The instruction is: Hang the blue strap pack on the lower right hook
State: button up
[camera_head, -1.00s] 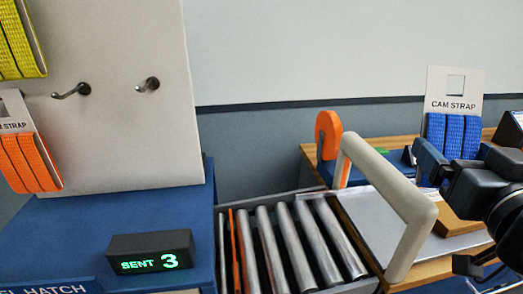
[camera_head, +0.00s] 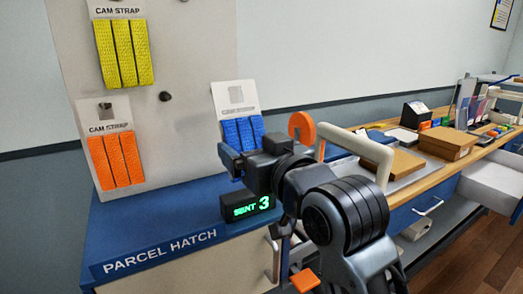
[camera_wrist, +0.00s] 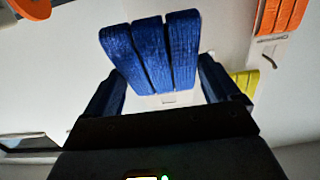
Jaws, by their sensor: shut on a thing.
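The blue strap pack (camera_head: 243,132) is a white card with a hole at its top and several blue strap folds. My gripper (camera_head: 240,160) is shut on its lower part and holds it upright, in front of the board's right edge. In the wrist view the blue straps (camera_wrist: 152,52) sit between the two fingers. One bare hook (camera_head: 165,96) shows on the white board, left of the pack and apart from it. The second bare hook seen earlier is not visible now; the card may cover it.
A yellow pack (camera_head: 123,52) hangs above an orange pack (camera_head: 116,160) on the board (camera_head: 190,45). The blue parcel hatch (camera_head: 150,228) lies below, with a "SENT 3" display (camera_head: 247,207). A pale handle frame (camera_head: 365,150) and boxes (camera_head: 448,143) stand right.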

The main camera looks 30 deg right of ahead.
jog(key=shift+w+d+f+b, duration=0.15)
jog(key=shift+w+b, duration=0.3)
jog(key=shift+w, duration=1.05)
jog(key=shift+w+f+b, duration=0.15)
jog(key=shift+w+b, duration=0.25)
jog(key=shift+w, duration=1.05)
jog(key=shift+w+f, duration=0.4)
jog(key=shift+w, duration=0.25)
jog(key=o, duration=0.8)
